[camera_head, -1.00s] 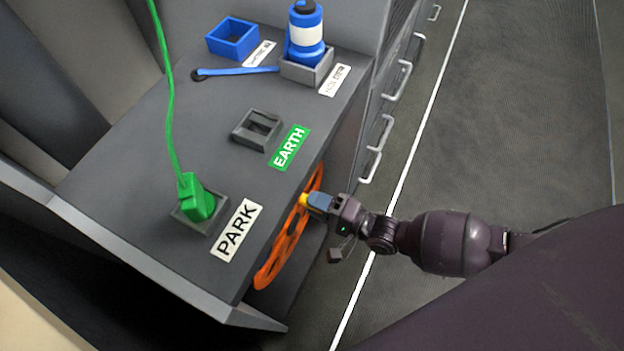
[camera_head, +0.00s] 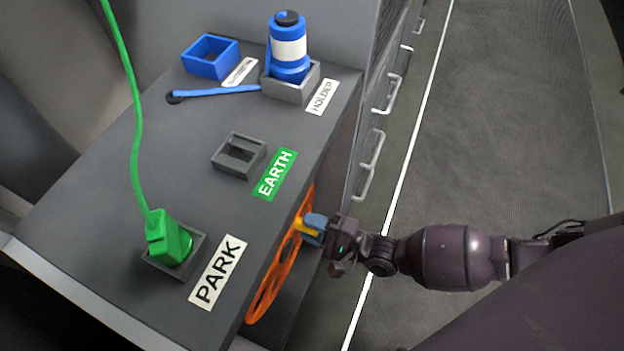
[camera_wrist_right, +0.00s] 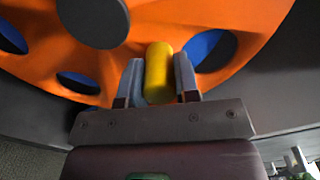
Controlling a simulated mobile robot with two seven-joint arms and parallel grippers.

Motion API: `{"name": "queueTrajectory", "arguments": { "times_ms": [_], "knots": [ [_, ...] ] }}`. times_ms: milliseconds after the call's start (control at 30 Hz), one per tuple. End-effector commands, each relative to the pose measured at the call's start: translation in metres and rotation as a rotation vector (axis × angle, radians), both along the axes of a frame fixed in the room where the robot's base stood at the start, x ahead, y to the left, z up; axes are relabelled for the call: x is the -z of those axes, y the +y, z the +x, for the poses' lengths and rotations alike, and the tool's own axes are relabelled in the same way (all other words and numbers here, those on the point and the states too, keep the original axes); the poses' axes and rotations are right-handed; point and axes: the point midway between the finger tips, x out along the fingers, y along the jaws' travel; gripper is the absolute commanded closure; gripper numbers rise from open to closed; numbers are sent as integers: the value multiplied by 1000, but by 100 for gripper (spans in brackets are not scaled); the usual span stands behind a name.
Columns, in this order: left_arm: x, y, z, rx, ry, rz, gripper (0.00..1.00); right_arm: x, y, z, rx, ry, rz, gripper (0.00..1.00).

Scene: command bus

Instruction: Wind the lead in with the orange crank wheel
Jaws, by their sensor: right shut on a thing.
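The orange crank wheel (camera_head: 277,276) is mounted on the side of the grey counter, below its edge. It also fills the top of the right wrist view (camera_wrist_right: 135,58). My right gripper (camera_head: 309,229) is shut on the wheel's yellow handle (camera_wrist_right: 159,72), which stands between its two fingers. The green lead (camera_head: 133,120) runs down from the top left to a green plug (camera_head: 168,240). The plug sits in the grey socket (camera_head: 158,266) beside the PARK label (camera_head: 218,272). My left gripper is not in view.
Drawer handles (camera_head: 370,168) line the aisle, whose floor is clear.

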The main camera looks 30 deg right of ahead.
Motion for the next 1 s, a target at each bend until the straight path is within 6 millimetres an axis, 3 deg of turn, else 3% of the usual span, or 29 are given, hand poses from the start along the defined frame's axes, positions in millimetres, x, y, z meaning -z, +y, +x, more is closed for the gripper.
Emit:
{"name": "queueTrajectory", "arguments": {
  "times_ms": [133, 167, 333, 700, 1000],
  "knots": [
    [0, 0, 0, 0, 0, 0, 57, 1, 0, -1, 0, 2, -1, 100],
    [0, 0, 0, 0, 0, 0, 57, 1, 0, -1, 0, 2, -1, 69],
    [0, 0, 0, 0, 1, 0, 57, 1, 0, -1, -1, 1, -1, 45],
    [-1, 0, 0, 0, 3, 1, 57, 0, -3, -4, 0, -1, -2, 45],
    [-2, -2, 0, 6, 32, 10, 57, -2, -33, -41, 0, -1, -5, 45]
  ]
}}
